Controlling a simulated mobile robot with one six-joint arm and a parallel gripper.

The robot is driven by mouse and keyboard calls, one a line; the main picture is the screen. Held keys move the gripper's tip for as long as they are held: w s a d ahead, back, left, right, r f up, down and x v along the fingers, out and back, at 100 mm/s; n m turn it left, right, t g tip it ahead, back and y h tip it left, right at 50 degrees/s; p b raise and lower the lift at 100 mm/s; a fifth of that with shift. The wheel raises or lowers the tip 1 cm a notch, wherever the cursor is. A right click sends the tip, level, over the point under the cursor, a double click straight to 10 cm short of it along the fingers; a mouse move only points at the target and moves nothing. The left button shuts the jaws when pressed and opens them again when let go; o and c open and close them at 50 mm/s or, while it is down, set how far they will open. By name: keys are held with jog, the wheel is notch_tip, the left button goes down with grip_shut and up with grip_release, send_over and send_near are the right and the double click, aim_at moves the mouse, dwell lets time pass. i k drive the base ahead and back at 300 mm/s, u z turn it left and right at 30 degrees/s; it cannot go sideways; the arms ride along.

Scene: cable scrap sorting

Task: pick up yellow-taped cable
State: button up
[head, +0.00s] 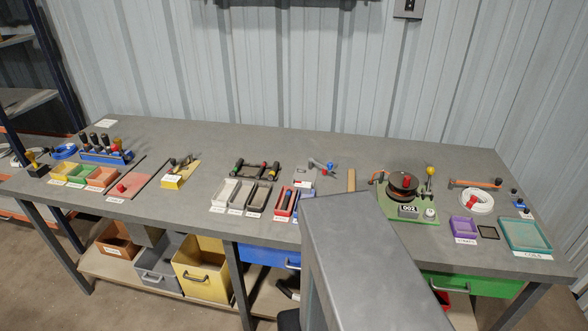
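I cannot make out a yellow-taped cable in the head view. A dark reel (403,186) sits on a green board between a black-and-orange tool and a yellow-knobbed lever. No yellow tape shows clearly on any of them. A large grey part of my own body covers the bench's front edge right of the middle. My gripper is not in view.
Small yellow (62,169), green (80,177) and orange (101,179) trays stand at the left. White trays (224,193), a purple tray (462,228) and a teal tray (524,236) line the front. Below are a grey bin (158,263) and a yellow bin (200,267). The bench's back strip is mostly clear.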

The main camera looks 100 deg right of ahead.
aim_at(274, 168)
jog(key=u, duration=0.35)
jog(key=k, duration=0.45)
jog(key=z, duration=1.7)
jog(key=i, duration=1)
jog(key=z, duration=0.15)
jog(key=k, duration=0.45)
